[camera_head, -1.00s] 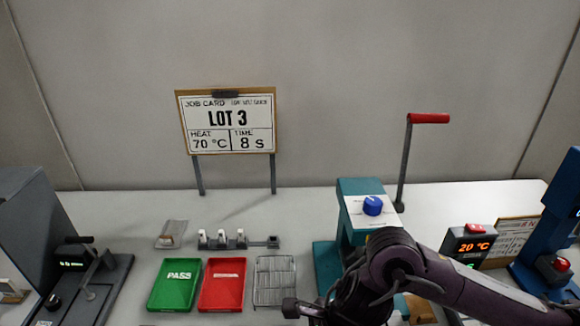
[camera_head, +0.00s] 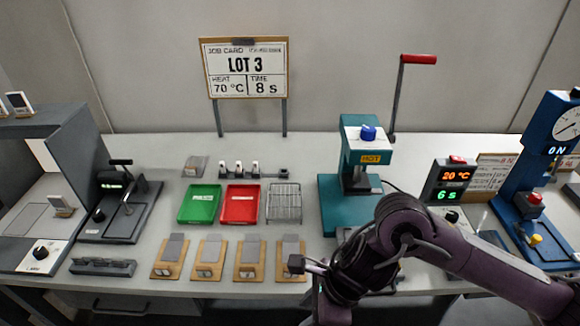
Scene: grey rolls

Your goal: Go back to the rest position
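My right arm (camera_head: 445,248) comes in from the right edge, bends at a purple joint and runs down to the bottom edge in front of the bench. My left arm and gripper are out of view.
The white bench (camera_head: 300,150) holds a teal press (camera_head: 350,200), a green tray (camera_head: 200,204), a red tray (camera_head: 241,205), a wire rack (camera_head: 284,203) and several wooden blocks (camera_head: 210,257). A heat and time display (camera_head: 452,184) stands right, beside a blue gauge machine (camera_head: 550,150). Dark machines stand left.

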